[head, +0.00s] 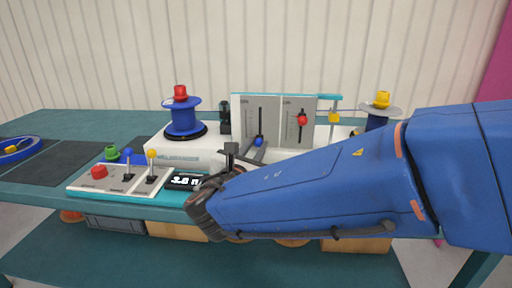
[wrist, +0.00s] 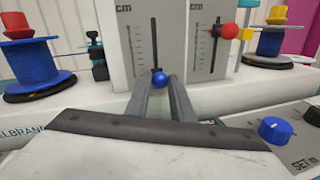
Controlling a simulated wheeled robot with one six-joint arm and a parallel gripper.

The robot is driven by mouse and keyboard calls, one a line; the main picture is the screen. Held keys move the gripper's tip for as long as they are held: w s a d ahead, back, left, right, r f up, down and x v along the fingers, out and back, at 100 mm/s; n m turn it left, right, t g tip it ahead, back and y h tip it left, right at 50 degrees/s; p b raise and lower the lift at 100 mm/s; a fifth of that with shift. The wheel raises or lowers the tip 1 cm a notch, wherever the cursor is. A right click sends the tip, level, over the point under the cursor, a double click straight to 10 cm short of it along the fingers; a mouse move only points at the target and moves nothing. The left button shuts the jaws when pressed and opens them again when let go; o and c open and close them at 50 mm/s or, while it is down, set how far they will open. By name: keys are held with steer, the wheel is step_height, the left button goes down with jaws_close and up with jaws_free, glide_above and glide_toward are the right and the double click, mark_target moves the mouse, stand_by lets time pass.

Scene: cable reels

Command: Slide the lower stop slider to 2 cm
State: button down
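A blue reel (head: 183,117) with a red top stands left, another (head: 377,121) with a yellow top right. A control box (head: 120,179) with levers and a red button is at the front left. My arm hides the bench's right front.

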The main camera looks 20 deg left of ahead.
steer(key=shift+r, duration=1.05)
steer(key=c, duration=1.5)
jaws_free()
steer(key=shift+c, duration=0.2)
steer(key=shift+s, duration=0.15)
steer(key=s, duration=1.7)
steer(key=shift+d, duration=0.35)
steer(key=shift+s+a, duration=0.1)
steer(key=shift+s, duration=0.05)
